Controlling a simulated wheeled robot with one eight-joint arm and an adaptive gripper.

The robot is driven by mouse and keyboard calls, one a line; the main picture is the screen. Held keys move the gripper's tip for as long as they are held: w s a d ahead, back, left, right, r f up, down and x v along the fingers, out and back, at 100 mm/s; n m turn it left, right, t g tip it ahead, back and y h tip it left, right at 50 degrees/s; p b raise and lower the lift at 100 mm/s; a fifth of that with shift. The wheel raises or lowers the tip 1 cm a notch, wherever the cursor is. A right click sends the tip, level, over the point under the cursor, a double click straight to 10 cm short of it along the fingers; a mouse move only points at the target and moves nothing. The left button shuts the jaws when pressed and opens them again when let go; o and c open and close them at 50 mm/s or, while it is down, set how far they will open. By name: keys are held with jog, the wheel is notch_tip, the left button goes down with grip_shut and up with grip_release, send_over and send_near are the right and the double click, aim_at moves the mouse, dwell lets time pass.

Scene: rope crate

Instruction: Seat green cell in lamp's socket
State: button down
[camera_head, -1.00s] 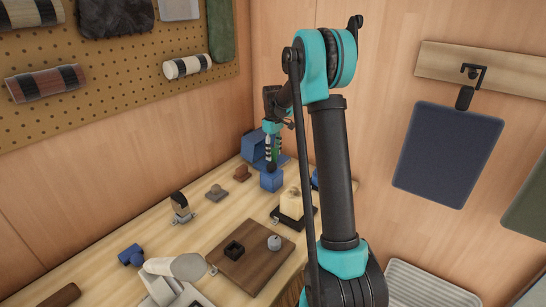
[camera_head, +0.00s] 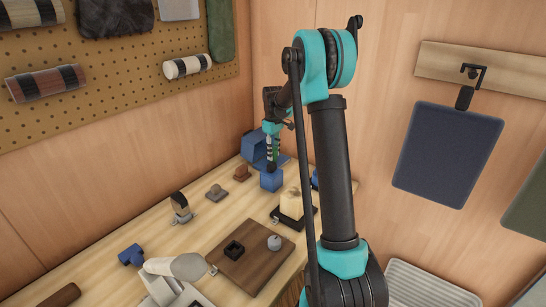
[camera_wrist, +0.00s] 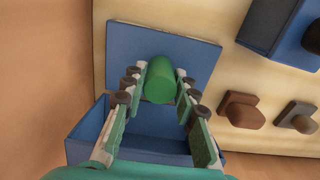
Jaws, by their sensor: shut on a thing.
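The green cell (camera_wrist: 160,80) is a plain green cylinder between my gripper's fingers in the wrist view. My gripper (camera_wrist: 162,90) is shut on it, over an open blue box (camera_wrist: 140,48) with a raised back panel. In the head view my gripper (camera_head: 271,156) points down at the back corner of the bench, and the cell is only a small green patch there. A brown board (camera_head: 250,268) nearer the front carries a black square socket (camera_head: 234,249) and a small pale knob (camera_head: 274,242). I cannot tell for sure whether this is the lamp's socket.
A pale block on a black base (camera_head: 291,204) stands to the right. Bare bench lies between the small pieces and the board.

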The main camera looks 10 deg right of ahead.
jog(key=shift+r, duration=0.55)
jog(key=shift+r, duration=0.3)
jog(key=shift+r, duration=0.15)
jog(key=shift+r, duration=2.45)
